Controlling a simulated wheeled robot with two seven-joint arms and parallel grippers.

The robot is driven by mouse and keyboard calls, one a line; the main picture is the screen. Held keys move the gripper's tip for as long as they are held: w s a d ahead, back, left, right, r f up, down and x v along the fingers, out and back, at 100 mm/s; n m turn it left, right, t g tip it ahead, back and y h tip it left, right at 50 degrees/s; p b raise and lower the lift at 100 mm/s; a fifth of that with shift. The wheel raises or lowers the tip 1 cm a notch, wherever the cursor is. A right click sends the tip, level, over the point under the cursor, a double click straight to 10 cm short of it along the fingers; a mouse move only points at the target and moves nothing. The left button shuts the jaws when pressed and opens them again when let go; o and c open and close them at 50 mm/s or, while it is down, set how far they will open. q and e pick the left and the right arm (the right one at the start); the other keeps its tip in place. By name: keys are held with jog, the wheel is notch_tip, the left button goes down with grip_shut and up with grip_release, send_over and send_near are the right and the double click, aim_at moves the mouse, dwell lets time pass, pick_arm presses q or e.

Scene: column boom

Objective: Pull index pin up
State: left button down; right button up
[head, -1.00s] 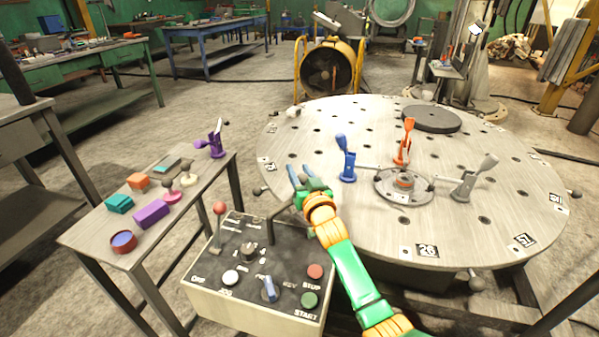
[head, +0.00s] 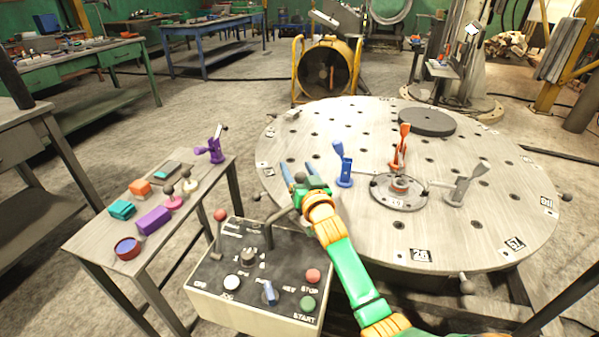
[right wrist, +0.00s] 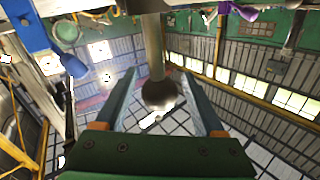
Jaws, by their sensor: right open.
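My right gripper (head: 300,172) is open, its two blue fingers pointing away at the near left edge of the round table (head: 330,225). A dark ball knob (head: 300,178) shows at the gripper, between the fingers. The right wrist view shows a grey rod coming from the top and ending in a dark ball knob (right wrist: 160,94) between the open fingers (right wrist: 160,100). A gap shows on both sides of the ball. The knob looks like the index pin's, but its base is hidden and I cannot tell where it is fixed. My left gripper is not in view.
A control box (head: 255,315) with buttons, levers and a bent rod (head: 268,232) stands below my right arm. A side table (head: 90,245) with small parts is at left. Blue (head: 343,165), orange (head: 400,148) and grey (head: 466,185) clamps stand on the round table.

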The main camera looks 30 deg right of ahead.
aim_at(303, 179)
jog(key=v, duration=0.6)
jog(key=shift+s+r, duration=0.15)
jog(key=shift+s, duration=0.2)
